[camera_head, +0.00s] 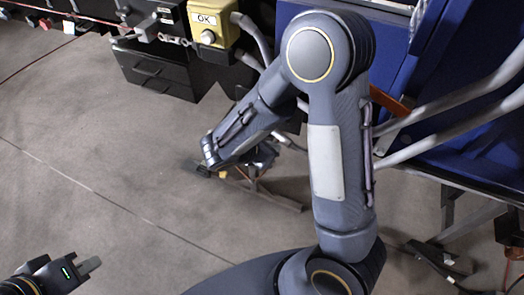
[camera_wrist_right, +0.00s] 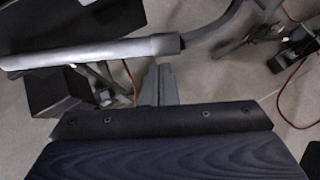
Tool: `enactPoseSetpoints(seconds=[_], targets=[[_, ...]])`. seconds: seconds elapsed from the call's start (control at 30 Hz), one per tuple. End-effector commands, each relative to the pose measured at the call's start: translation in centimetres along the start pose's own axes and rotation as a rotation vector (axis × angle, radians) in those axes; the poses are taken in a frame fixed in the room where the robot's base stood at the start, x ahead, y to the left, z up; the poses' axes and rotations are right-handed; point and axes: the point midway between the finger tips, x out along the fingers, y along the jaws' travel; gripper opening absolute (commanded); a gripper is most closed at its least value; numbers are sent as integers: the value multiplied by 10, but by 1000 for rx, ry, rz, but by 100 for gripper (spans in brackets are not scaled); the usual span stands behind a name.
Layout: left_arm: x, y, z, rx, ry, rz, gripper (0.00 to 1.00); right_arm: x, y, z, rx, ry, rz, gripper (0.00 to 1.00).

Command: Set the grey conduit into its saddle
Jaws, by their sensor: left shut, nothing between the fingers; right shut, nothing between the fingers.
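A grey conduit (camera_head: 255,40) runs from the yellow box down behind my right arm in the head view; its middle is hidden by the arm. In the right wrist view, a pale grey tube (camera_wrist_right: 90,52) crosses the upper left and ends in a darker sleeve; I cannot tell if it is the same conduit. My right gripper (camera_wrist_right: 159,85) is shut and empty, just below the tube's end in that view. My left gripper (camera_head: 90,266) is shut and empty over the floor at lower left. I cannot make out the saddle.
A yellow box marked OK (camera_head: 210,22) stands at the top, beside dark drawers (camera_head: 155,72). Thick grey tubes (camera_head: 455,100) cross a blue panel (camera_head: 410,165) at right. A metal floor stand (camera_head: 285,201) is behind my right forearm. The floor at left is clear.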

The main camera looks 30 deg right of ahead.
Motion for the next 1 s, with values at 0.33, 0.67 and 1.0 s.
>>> enactPoseSetpoints(seconds=[0.33,0.67,1.0], targets=[[-1,0,0,0,0,0,0,4,0,5,-1,0,0,0],[11,-5,6,0,0,0,0,32,-6,24,-87,0,113,0],[26,-12,13,0,0,0,0,77,2,63,-224,0,273,0]])
